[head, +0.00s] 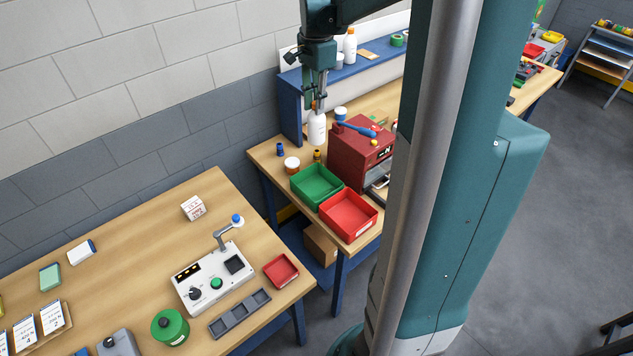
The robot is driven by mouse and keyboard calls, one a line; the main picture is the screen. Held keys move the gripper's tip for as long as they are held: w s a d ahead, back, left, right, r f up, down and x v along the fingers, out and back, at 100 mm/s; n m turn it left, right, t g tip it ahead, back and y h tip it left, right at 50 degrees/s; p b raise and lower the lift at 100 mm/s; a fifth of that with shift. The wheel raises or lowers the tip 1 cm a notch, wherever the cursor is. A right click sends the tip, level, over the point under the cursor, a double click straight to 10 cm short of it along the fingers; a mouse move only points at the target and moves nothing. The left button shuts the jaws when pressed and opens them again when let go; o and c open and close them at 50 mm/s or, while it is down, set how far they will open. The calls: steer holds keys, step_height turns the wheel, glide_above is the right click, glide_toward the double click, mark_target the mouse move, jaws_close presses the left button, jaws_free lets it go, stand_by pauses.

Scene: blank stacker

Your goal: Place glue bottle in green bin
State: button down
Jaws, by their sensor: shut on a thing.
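A white glue bottle (317,128) with an orange tip is upright at the back of the far workbench, near the blue shelf's left end. My gripper (316,104) is above it, pointing down, and is shut on the bottle's top. Whether the bottle's base touches the bench is hard to tell. The green bin (299,195) is an open, shallow tray at the bench's front left, in front of the bottle. I see nothing inside it.
A red bin (349,233) touches the green bin's right side. A dark red cabinet (353,160) stands right of the bottle. A white jar (292,164) and small blue bottle (280,149) stand left. The blue shelf (290,105) is close behind. My column hides the bench's right part.

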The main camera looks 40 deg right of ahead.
step_height(320, 180, down, 17)
steer(key=shift+r, duration=0.15)
stand_by(0.4)
steer(key=shift+f+p, duration=0.3)
steer(key=shift+f, duration=2.6)
steer(key=shift+f, duration=2.3)
steer(key=c, duration=2.3)
jaws_free()
steer(key=shift+r, duration=0.1)
steer(key=shift+o, duration=0.2)
steer(key=shift+r+p, duration=0.2)
steer(key=shift+p, duration=0.1)
